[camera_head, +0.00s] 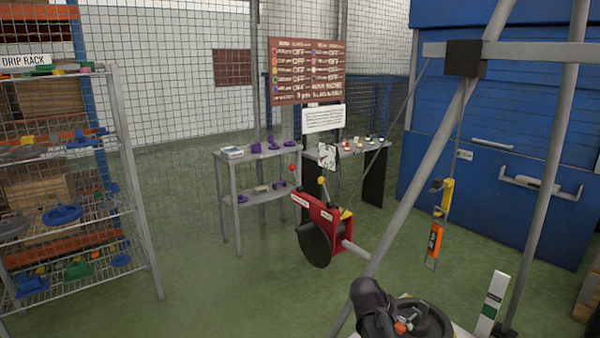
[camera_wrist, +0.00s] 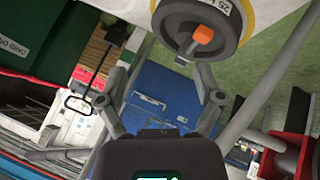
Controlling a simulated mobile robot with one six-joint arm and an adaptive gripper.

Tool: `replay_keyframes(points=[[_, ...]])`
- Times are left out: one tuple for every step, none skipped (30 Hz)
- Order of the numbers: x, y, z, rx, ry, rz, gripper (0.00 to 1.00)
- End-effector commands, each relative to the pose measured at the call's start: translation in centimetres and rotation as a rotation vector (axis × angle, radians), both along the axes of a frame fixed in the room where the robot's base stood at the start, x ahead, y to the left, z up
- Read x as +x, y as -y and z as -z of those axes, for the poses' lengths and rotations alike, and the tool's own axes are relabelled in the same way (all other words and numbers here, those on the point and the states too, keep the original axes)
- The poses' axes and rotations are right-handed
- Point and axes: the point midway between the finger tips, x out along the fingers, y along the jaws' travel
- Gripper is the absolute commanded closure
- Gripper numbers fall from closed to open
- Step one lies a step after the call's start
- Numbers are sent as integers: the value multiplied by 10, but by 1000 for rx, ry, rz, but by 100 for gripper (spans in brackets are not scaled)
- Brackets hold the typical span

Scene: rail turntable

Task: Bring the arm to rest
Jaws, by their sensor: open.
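My gripper (camera_wrist: 160,103) is open in the wrist view, with one grey finger at the left and the other at the right. I see nothing held between the fingers. Beyond the fingertips is a dark round wheel-like part (camera_wrist: 186,17) with a label and an orange knob (camera_wrist: 203,35). I cannot tell whether the right finger touches anything. In the head view, a dark rounded shape at the bottom may be part of my arm, beside a black disc (camera_head: 436,325); the fingers are not clear there.
Grey sloping poles (camera_head: 450,116) and a hanging orange device (camera_head: 434,241) stand close at the right. A red machine with a black wheel (camera_head: 315,244) is at the middle. A wire drip rack (camera_head: 150,245) is at the left. Green floor between them is free.

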Motion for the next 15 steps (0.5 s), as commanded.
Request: replay_keyframes(points=[[-13, -7, 7, 51, -45, -37, 15], [-19, -12, 10, 84, -73, -62, 15], [-26, -19, 15, 128, -108, -99, 15], [-32, -24, 19, 160, -132, -127, 15], [-37, -29, 22, 191, -155, -154, 15], [-44, -36, 25, 232, -184, -193, 15], [-48, -41, 27, 261, -202, -220, 15], [-52, -46, 29, 288, -217, -245, 15], [-58, -51, 31, 320, -237, -277, 15], [-61, -55, 32, 342, -250, -298, 15], [-64, -59, 33, 362, -260, -320, 15], [-68, -63, 34, 388, -272, -347, 15], [-70, -67, 35, 406, -280, -365, 15], [-73, -70, 36, 423, -289, -384, 15], [-76, -74, 37, 444, -298, -408, 15]])
